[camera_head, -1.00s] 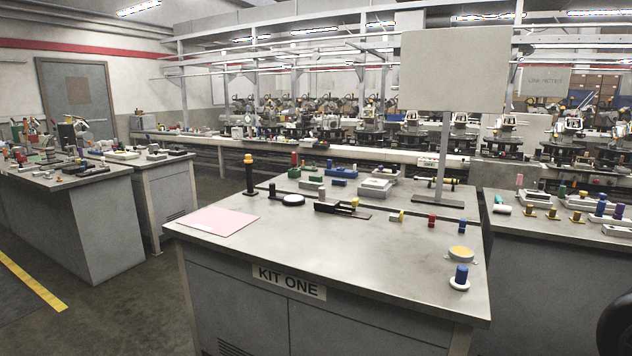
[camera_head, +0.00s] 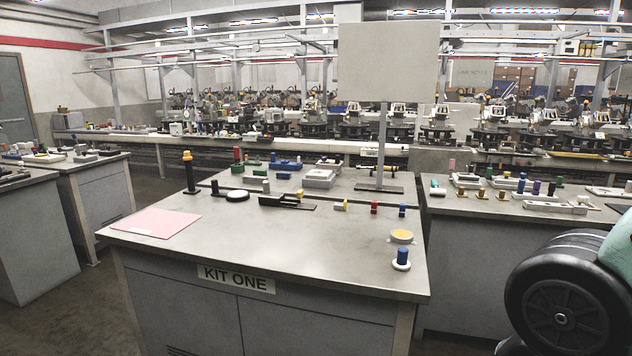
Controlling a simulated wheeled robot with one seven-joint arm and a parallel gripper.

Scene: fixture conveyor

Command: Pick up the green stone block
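Small green pieces stand at the back left of the grey KIT ONE bench (camera_head: 300,240). One is a low green piece (camera_head: 237,169) beneath or beside a red cylinder, and another is a dark green piece (camera_head: 252,162) just behind it. They are too small to tell which, if either, is the green stone block. My gripper is not in view.
The KIT ONE bench also holds a pink sheet (camera_head: 155,222), a black post (camera_head: 190,180), a blue cylinder on a white disc (camera_head: 402,257) and a signboard (camera_head: 388,62) on a stand. Its front middle is clear. A large black round part (camera_head: 565,305) fills the lower right.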

